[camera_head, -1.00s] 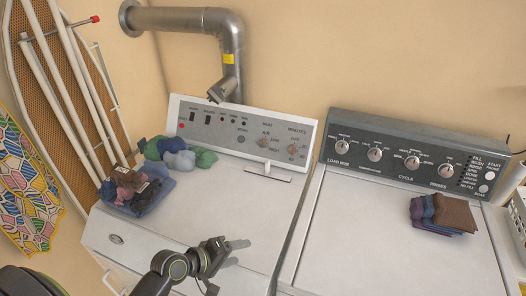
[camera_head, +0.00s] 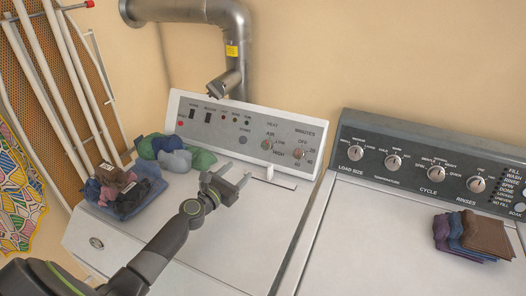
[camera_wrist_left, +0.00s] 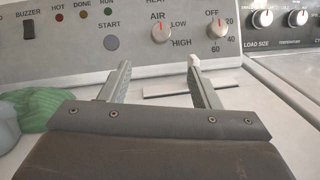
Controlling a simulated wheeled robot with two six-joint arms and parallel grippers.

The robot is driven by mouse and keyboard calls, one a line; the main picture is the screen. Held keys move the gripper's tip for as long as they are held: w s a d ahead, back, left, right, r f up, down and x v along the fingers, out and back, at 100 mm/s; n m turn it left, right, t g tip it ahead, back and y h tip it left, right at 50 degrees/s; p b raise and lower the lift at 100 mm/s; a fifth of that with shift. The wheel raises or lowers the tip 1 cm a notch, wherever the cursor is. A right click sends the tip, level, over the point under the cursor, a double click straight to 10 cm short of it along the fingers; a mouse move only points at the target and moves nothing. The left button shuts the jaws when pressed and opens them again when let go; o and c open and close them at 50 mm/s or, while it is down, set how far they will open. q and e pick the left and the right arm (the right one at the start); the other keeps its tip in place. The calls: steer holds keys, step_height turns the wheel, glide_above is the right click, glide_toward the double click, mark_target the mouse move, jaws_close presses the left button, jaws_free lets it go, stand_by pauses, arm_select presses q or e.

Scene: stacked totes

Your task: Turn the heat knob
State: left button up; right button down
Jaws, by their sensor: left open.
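The heat knob (camera_head: 267,144) is a small round knob on the white dryer's control panel, under the HEAT label, with AIR, LOW and HIGH around it. It also shows in the left wrist view (camera_wrist_left: 160,32), above and between my fingers. My left gripper (camera_head: 236,174) is open and empty, over the dryer top, in front of and below the knob, apart from it. The minutes knob (camera_head: 298,153) sits to the right of the heat knob and also shows in the left wrist view (camera_wrist_left: 217,28). My right gripper is not in view.
Folded dark clothes (camera_head: 126,190) and green and blue cloths (camera_head: 172,152) lie on the dryer's left side. A metal duct (camera_head: 232,55) comes down behind the panel. A washer with its own knobs (camera_head: 476,184) stands at right, with folded cloths (camera_head: 470,235) on top.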

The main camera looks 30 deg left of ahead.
mark_target(264, 147)
arm_select(q)
steer(key=w+b, duration=0.1)
steer(key=w, duration=0.3)
steer(key=w+d+b, duration=0.1)
steer(key=w, duration=0.4)
steer(key=w+b, duration=0.1)
steer(key=w, duration=0.3)
steer(key=shift+w+d+f+b, duration=0.15)
steer(key=shift+f+b, duration=0.05)
steer(key=shift+b, duration=0.1)
steer(key=shift+w+r+b, duration=0.15)
steer(key=shift+w+b, duration=0.2)
steer(key=shift+w, duration=0.55)
steer(key=shift+c, duration=0.2)
steer(key=c, duration=0.9)
